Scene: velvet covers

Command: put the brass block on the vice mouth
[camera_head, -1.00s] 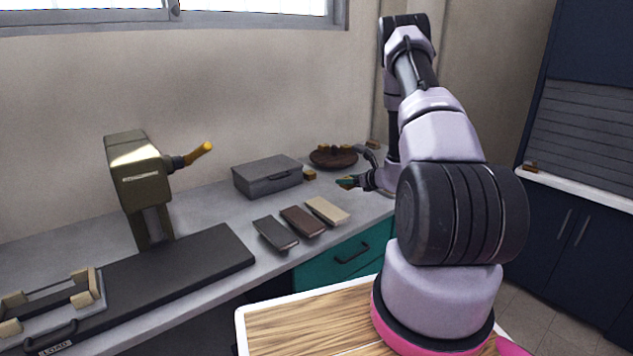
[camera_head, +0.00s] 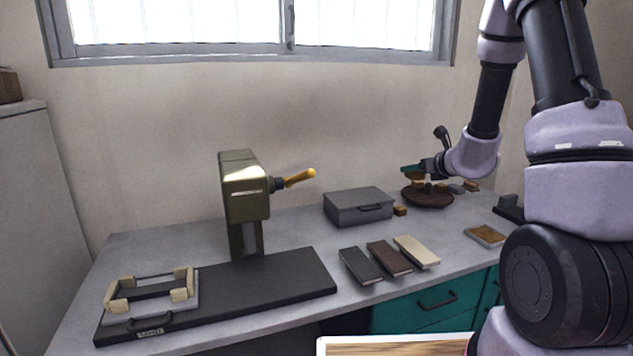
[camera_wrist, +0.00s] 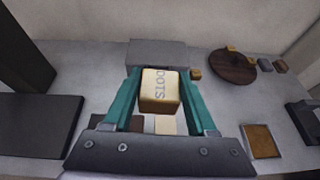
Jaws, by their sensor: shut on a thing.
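My gripper (camera_head: 410,169) has teal fingers and is shut on a brass block (camera_wrist: 160,92), which has dark letters on the face seen in the wrist view. The block (camera_head: 418,181) is held up in the air, in line with the round brown dish in the head view. A dark stepped fixture (camera_head: 509,208) at the bench's right end looks like the vice, partly hidden behind my arm. It also shows at the right edge of the wrist view (camera_wrist: 304,117). The block is apart from it. I cannot make out its mouth clearly.
The round dish (camera_wrist: 233,70) bears brass blocks. A grey case (camera_head: 358,207), several flat covers (camera_head: 389,258) and a brown-filled tray (camera_head: 486,236) lie on the bench.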

